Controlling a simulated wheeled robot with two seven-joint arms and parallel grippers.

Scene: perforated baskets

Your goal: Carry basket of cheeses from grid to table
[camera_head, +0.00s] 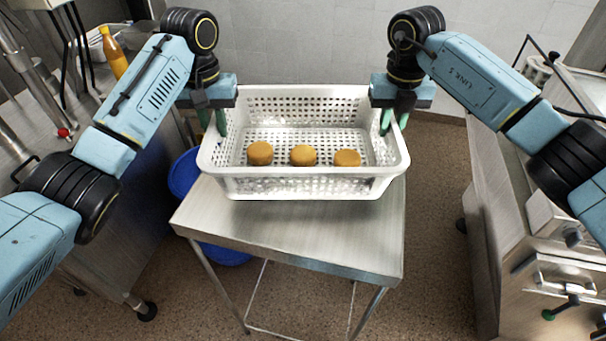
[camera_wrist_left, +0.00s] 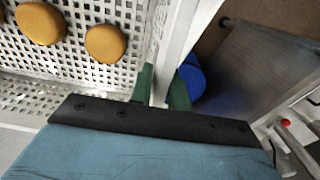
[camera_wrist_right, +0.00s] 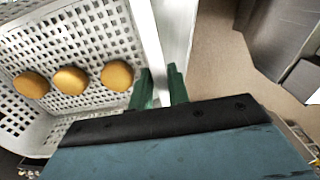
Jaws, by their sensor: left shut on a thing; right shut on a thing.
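The white perforated basket (camera_head: 303,184) is over the metal table (camera_head: 300,233) in the head view; whether its base touches the top is hidden. Three round orange-brown cheeses, left (camera_head: 260,153), middle (camera_head: 303,155) and right (camera_head: 347,158), lie in a row inside it. My left gripper (camera_head: 213,122) is shut on the basket's left wall, with a green finger on each side of the rim in the left wrist view (camera_wrist_left: 162,88). My right gripper (camera_head: 394,120) is shut on the right wall, its fingers straddling the rim in the right wrist view (camera_wrist_right: 158,88).
A blue bin (camera_head: 185,176) stands on the floor behind and left of the table. A steel counter (camera_head: 60,130) with an orange bottle (camera_head: 113,52) is at the left. Steel equipment (camera_head: 530,250) stands at the right. The table's front part is bare.

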